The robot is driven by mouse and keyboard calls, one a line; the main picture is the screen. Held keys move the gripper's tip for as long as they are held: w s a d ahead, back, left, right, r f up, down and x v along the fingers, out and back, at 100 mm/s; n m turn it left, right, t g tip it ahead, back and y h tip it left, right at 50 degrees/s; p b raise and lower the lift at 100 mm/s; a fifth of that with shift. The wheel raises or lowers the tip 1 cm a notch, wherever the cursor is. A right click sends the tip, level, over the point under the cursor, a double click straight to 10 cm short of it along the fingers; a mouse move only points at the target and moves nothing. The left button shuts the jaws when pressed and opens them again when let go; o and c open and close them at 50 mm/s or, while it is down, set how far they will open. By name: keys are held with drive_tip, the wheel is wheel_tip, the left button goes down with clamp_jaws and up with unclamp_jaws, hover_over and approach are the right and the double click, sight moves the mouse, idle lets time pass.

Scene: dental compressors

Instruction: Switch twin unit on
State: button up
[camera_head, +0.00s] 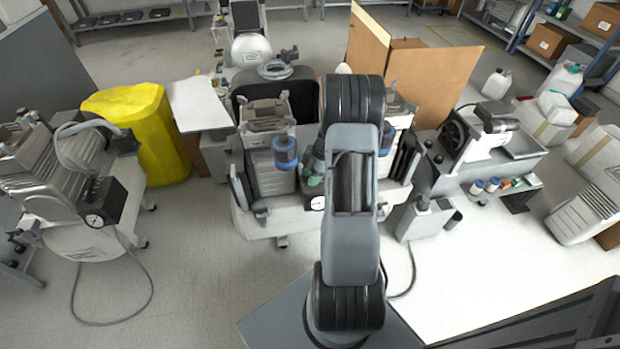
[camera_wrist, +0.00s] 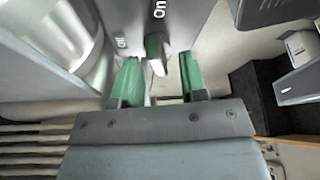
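The twin unit (camera_head: 262,222) stands in the middle of the head view, partly hidden behind my arm. It has a white base, grey motor housings and blue canisters. In the wrist view a grey switch box (camera_wrist: 182,22) carries the labels "On" and "Off". A dark switch knob (camera_wrist: 154,47) sticks out between the labels. My gripper (camera_wrist: 158,72) has green fingers, which are apart, one to each side of the knob. I cannot tell whether either finger touches it, nor which label the knob points to.
Another compressor (camera_head: 75,200) with a gauge and trailing hose stands at the left, beside a yellow bin (camera_head: 150,125). A further unit (camera_head: 485,145) stands at the right. An open cardboard box (camera_head: 435,80) is behind the twin unit. Floor is clear in front left.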

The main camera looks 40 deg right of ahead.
drive_tip(key=shift+a+f, duration=0.1)
drive_tip(key=shift+f, duration=0.15)
drive_tip(key=shift+c, duration=0.2)
